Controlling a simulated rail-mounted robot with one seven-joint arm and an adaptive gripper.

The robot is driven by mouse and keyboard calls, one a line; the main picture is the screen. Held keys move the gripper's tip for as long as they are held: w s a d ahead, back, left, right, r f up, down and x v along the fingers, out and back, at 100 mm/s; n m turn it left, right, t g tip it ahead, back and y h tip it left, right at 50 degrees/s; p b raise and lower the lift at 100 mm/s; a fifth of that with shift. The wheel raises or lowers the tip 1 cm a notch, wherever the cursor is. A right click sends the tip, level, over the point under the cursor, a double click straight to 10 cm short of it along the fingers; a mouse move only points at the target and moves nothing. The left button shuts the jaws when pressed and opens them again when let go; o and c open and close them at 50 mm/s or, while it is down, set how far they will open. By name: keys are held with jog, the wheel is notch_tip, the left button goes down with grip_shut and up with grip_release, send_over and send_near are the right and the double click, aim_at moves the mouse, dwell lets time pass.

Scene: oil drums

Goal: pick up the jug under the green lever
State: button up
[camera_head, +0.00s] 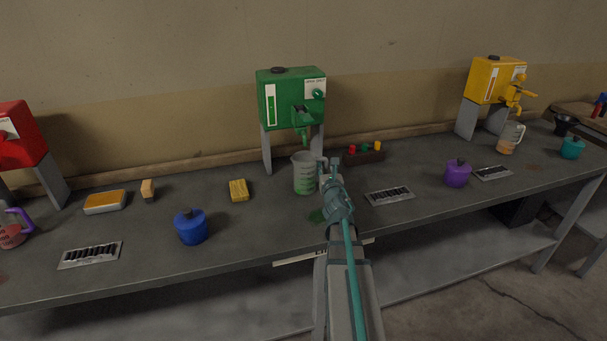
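A green dispenser (291,103) on grey legs stands at the back middle of the bench, with a green lever (302,124) on its front. A clear jug (304,178) with green markings or contents stands upright below the lever. My gripper (330,165) is just right of the jug, by its handle side, pointing toward the back. The gripper overlaps the jug's right edge, so the handle is mostly hidden. I cannot tell whether the fingers touch it or how far apart they are.
A small rack with red, green and yellow knobs (363,155) is close behind right. A yellow sponge (239,190) and blue pot (191,226) are left. A purple pot (457,173) is right. Yellow dispenser (497,82) and red dispenser (19,137) stand at either side.

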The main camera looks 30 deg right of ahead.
jog(key=shift+w+d, duration=0.3)
jog(key=shift+w, duration=0.15)
jog(key=shift+c, duration=0.3)
grip_shut()
jog(key=shift+r, duration=0.15)
